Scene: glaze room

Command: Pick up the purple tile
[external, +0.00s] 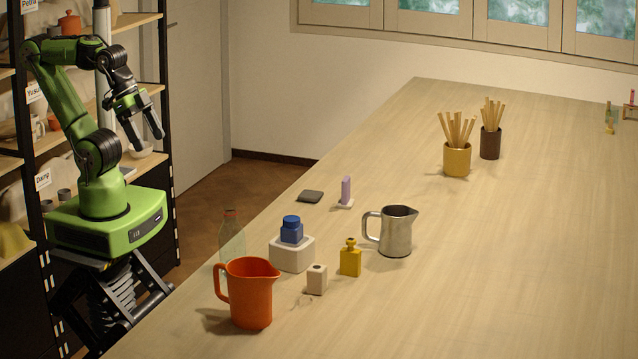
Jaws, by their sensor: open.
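The purple tile (346,189) stands upright on a small white base (345,205) on the long wooden table, left of the middle of the external view. My gripper (144,143) is open and empty. It hangs off the table's left side, in front of the shelves, well apart from the tile. Its fingers point downward.
A dark flat piece (310,196) lies left of the tile. A steel pitcher (396,231), a blue bottle on a white block (292,253), a yellow bottle (350,259), a small white bottle (317,280), a clear bottle (231,240) and an orange jug (250,293) stand nearer.

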